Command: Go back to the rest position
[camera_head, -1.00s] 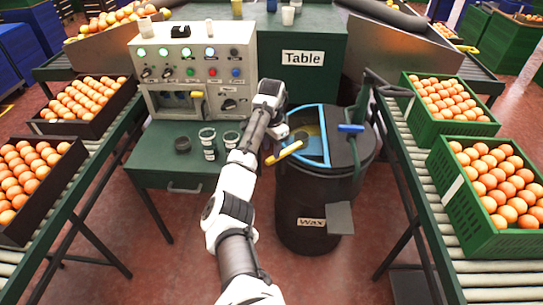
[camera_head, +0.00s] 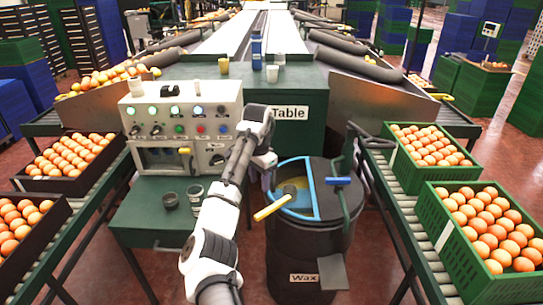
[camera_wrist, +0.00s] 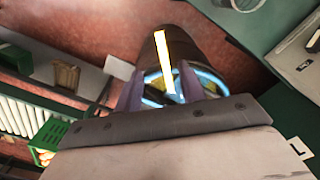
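My gripper (camera_head: 268,180) hangs beside the left rim of the black wax barrel (camera_head: 300,245) in the head view. In the wrist view my gripper (camera_wrist: 160,92) shows two purple fingers apart, with nothing seen held between them. The barrel's blue-rimmed opening (camera_wrist: 205,80) and a yellow handle (camera_wrist: 162,48) lie beyond the fingers. In the head view the yellow handle (camera_head: 272,208) sticks out over the blue-edged opening (camera_head: 318,190). My arm reaches up from the bottom of the picture in front of the green table.
A control panel (camera_head: 190,105) stands left of my gripper, with small jars (camera_head: 170,201) on the green ledge below. Cups and a blue bottle (camera_head: 256,50) stand on the table.

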